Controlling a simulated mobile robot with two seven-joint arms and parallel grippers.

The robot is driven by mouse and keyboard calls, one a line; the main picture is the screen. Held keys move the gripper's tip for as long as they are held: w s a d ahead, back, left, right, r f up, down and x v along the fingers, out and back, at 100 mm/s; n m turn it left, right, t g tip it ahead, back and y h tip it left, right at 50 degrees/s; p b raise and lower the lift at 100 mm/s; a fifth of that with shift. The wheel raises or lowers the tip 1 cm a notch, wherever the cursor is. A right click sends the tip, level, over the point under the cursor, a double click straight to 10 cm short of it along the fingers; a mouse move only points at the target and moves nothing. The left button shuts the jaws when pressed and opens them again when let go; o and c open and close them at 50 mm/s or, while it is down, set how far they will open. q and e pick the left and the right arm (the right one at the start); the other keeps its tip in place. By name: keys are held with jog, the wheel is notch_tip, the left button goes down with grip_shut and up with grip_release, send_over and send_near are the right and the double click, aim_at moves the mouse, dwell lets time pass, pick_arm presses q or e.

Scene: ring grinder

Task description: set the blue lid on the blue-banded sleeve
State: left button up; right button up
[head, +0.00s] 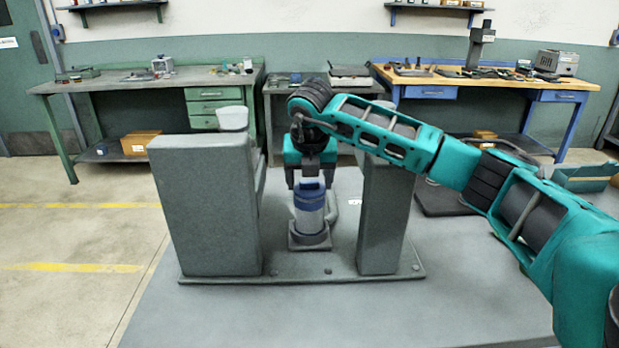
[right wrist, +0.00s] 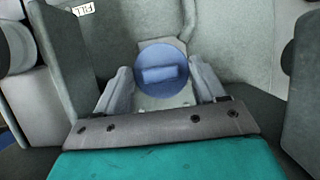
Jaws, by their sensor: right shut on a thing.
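The blue lid (right wrist: 162,84) shows in the right wrist view as a round blue disc with a raised bar across its top. My right gripper (head: 309,183) points straight down between two grey posts in the head view, shut on the lid, with one finger at each side in the wrist view. The blue-banded sleeve (head: 310,222) stands upright directly below, on a small square base. The lid is at the sleeve's top; whether it is fully seated cannot be told. My left gripper is not in view.
A left grey post (head: 205,210) and a right grey post (head: 385,220) rise close beside the sleeve from one base plate. My right arm passes over the right post. The front of the table is clear.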

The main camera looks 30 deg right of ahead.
dwell(0.3)
jog(key=shift+f, duration=0.1)
dwell(0.8)
jog(key=o, duration=1.1)
dwell(0.4)
